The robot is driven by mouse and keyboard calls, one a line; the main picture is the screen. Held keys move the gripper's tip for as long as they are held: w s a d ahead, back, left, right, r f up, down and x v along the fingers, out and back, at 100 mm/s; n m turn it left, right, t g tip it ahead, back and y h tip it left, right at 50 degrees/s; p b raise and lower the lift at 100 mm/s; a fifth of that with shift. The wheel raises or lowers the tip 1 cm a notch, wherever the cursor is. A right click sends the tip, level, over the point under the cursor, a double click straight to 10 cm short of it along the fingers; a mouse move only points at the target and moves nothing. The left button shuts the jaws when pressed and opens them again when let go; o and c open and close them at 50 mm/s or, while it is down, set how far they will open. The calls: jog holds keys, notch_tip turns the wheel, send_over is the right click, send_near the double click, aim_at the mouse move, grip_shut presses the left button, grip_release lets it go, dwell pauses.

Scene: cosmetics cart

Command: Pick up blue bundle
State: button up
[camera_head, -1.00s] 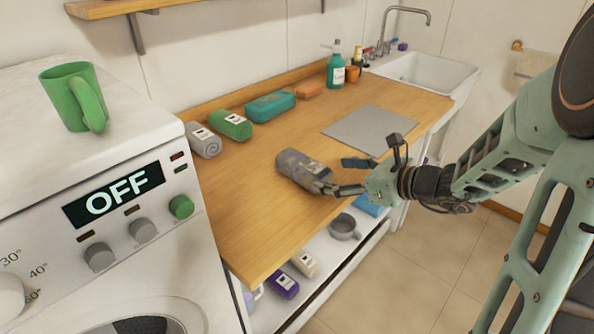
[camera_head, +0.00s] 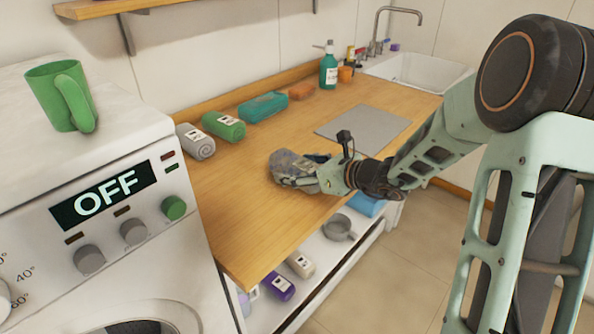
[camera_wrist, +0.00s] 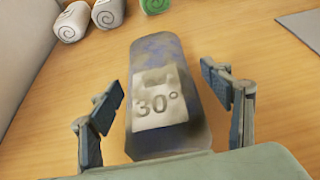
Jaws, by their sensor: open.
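The blue bundle (camera_head: 291,167) is a mottled blue-grey roll lying on the wooden counter. In the wrist view the bundle (camera_wrist: 156,60) shows a white label reading 30°, and its near end is hidden by my gripper's body. My gripper (camera_wrist: 168,95) is open, with one finger on each side of the bundle and a visible gap on both sides. In the head view my gripper (camera_head: 322,176) is at the right end of the bundle and hides part of it.
A grey roll (camera_head: 197,143), green roll (camera_head: 224,127), teal bundle (camera_head: 263,107) and orange item (camera_head: 301,91) line the counter's back. A grey mat (camera_head: 362,129) lies right of the bundle. A washing machine (camera_head: 120,240) stands left. The counter's (camera_head: 236,220) front left is clear.

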jog(key=c, duration=1.2)
jog(key=shift+c, duration=0.9)
jog(key=shift+r, duration=0.15)
